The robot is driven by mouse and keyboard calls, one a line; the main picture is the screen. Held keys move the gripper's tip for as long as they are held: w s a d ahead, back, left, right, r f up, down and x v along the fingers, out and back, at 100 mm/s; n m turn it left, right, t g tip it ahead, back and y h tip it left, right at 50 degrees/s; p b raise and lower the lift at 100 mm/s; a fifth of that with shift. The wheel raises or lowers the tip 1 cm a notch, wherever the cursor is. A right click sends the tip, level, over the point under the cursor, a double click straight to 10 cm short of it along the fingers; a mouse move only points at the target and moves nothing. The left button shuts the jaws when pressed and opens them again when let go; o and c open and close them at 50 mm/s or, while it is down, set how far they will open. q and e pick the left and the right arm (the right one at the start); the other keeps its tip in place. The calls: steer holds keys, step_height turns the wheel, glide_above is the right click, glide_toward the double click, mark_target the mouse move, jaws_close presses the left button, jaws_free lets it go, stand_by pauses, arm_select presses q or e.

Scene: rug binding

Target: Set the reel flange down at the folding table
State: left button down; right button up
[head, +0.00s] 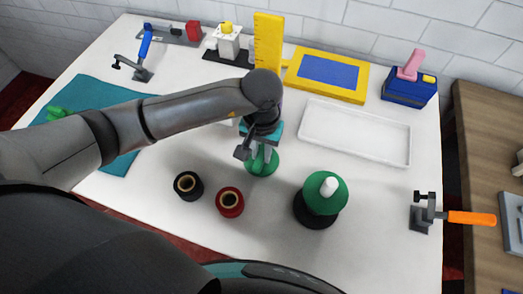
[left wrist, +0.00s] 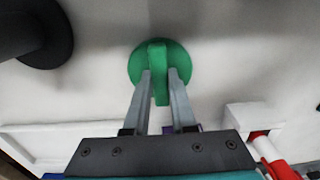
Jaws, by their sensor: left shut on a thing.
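The green reel flange (head: 262,166), a round disc with an upright fin, is at the middle of the white folding table (head: 160,165). My left gripper (head: 262,152) points down over it and is shut on its fin. In the left wrist view, the fingers (left wrist: 160,85) close on either side of the fin, with the green disc (left wrist: 178,62) beyond them. The disc is at or just above the tabletop; I cannot tell whether it touches. My right gripper is not in view.
A black spool (head: 188,186) and a red spool (head: 230,202) stand in front of the flange. A green-topped black reel (head: 325,194) stands to the right. Behind are a white tray (head: 356,132) and a yellow-framed blue pad (head: 326,74). An orange-handled clamp (head: 450,216) sits at the right edge.

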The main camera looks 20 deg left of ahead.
mark_target(261, 154)
arm_select(q)
steer(key=shift+f, duration=0.15)
steer(key=c, duration=0.7)
jaws_free()
steer(key=shift+c, duration=0.2)
step_height(261, 154, up, 12)
steer(key=p, duration=0.1)
steer(key=shift+r, duration=0.2)
